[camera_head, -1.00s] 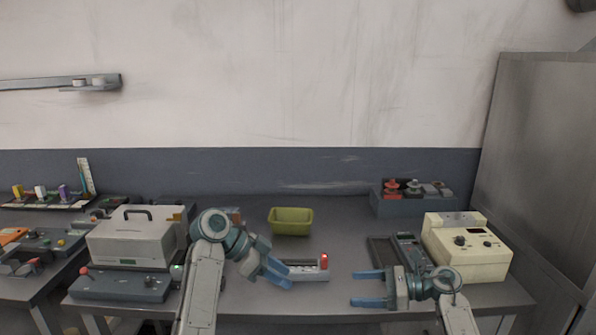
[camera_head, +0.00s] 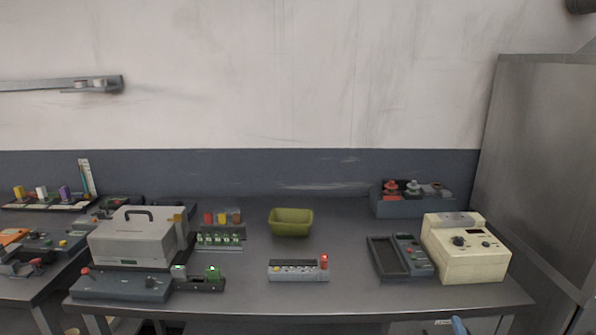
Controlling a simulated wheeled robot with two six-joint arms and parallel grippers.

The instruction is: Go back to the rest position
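Both of my arms are drawn back from over the table (camera_head: 345,300). My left gripper does not show. An empty-looking green pan (camera_head: 291,228) stands on the middle of the table. A grey block with a red button (camera_head: 298,270) lies in front of it.
On the left stand a white handled case (camera_head: 133,240) and a rack with green parts (camera_head: 219,238). On the right are a dark tray with a meter (camera_head: 400,258), a cream device (camera_head: 466,252) and a blue-grey box (camera_head: 412,203). The table's front middle is clear.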

